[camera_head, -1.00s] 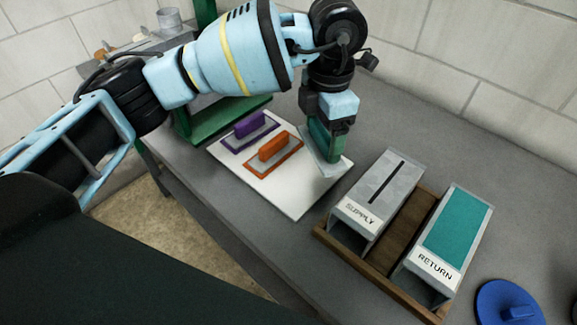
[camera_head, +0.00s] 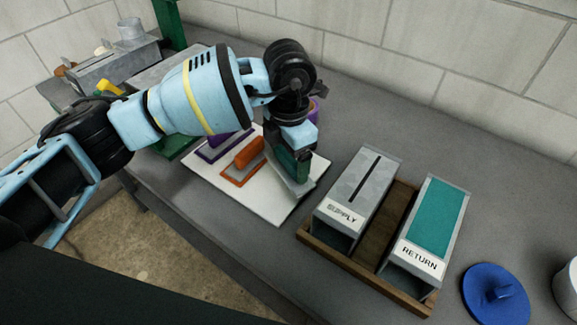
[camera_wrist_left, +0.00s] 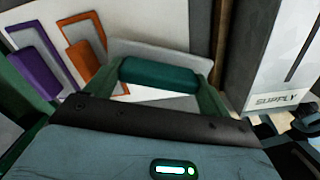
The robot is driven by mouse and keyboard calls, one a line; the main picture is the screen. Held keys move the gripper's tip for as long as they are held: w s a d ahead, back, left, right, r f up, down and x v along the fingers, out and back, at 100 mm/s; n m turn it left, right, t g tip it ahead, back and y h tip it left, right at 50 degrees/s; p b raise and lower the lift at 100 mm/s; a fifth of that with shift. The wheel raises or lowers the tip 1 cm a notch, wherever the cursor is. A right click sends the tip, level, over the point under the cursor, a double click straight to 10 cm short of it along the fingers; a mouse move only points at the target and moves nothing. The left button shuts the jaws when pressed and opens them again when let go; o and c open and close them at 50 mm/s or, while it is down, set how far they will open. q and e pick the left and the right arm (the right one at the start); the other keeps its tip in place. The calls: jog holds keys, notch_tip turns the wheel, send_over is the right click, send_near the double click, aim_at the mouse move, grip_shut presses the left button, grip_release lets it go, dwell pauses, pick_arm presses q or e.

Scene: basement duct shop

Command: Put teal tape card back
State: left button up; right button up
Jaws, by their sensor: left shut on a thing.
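My left gripper (camera_head: 291,164) is shut on the teal tape card, a thin grey plate (camera_head: 297,187) with a teal grip. In the left wrist view the teal grip (camera_wrist_left: 158,74) sits between the fingers. The card is over the right part of the white board (camera_head: 272,209); I cannot tell whether it touches. The orange card (camera_head: 243,160) and the purple card (camera_head: 222,146) lie on the board to its left. The purple card is partly hidden by my arm. My right gripper is not in view.
Right of the board, a wooden tray (camera_head: 365,276) holds a grey SUPPLY duct (camera_head: 338,213) with a dark slot and a teal-topped RETURN duct (camera_head: 437,215). A blue lid (camera_head: 495,297) lies at the lower right. The bench behind the ducts is clear.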

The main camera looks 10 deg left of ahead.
aim_at(289, 167)
pick_arm(q)
jog(key=shift+f, duration=1.85)
jog(key=shift+f, duration=0.2)
jog(key=o, duration=0.8)
jog(key=shift+r, duration=0.15)
notch_tip(289, 167, up, 12)
jog(key=shift+r, duration=0.1)
